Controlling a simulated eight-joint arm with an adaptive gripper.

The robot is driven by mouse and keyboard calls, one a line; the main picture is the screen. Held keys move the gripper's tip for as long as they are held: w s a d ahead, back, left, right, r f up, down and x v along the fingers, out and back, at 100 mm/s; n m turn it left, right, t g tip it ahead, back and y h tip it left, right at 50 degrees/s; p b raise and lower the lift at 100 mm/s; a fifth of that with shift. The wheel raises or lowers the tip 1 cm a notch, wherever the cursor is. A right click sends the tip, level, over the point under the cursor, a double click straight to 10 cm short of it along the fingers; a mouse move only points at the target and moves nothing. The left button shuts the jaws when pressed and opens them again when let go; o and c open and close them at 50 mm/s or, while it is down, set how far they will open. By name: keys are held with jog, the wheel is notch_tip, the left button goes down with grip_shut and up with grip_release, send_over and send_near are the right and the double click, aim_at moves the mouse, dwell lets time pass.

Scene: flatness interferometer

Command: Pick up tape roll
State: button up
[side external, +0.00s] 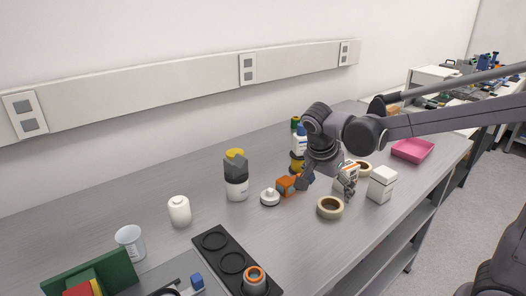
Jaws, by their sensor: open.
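A beige tape roll (330,215) lies flat on the grey bench, its hole facing up. A second beige tape roll (364,168) lies farther back, partly hidden behind my gripper and a small white and orange box. My gripper (325,190) points down with its fingers spread apart, just behind and above the front tape roll. Nothing shows between the fingers. Whether a finger touches the roll or the bench cannot be told from this view.
A white box (382,185) stands right of the front roll. An orange object (287,185) and a white round piece (270,198) are to its left. A pink tray (412,150) is at back right.

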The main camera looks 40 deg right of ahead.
aim_at(331, 209)
jog(key=shift+w+x, duration=0.15)
jog(key=shift+x, duration=1.85)
jog(key=shift+w+x, duration=0.2)
jog(key=shift+x, duration=1.75)
jog(key=c, duration=1.3)
